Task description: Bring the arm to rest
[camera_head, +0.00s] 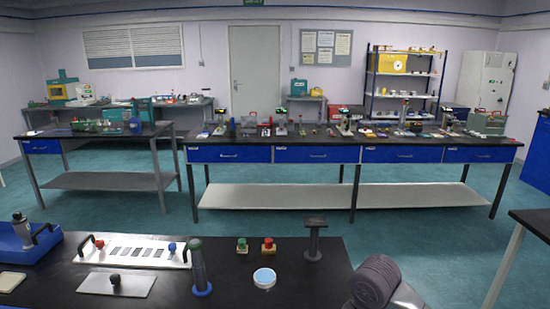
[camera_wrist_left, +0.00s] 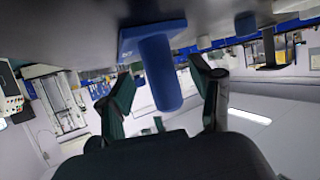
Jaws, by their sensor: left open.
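My left gripper (camera_wrist_left: 160,72) shows in the left wrist view, with its two dark fingers spread apart. A blue cylinder on a flat blue base (camera_wrist_left: 152,40) appears between the fingers in the picture. I see no finger closed on it, and I cannot tell how far it is from them. This view is tilted, with a dark surface along the top. Neither gripper can be made out in the head view.
The near black bench (camera_head: 140,217) holds a slotted white plate (camera_head: 130,250), a dark upright handle on a blue foot (camera_head: 200,268), a round dish (camera_head: 264,278) and a black stand (camera_head: 314,240). A long bench (camera_head: 350,153) with equipment stands beyond; teal floor (camera_head: 270,215) lies between.

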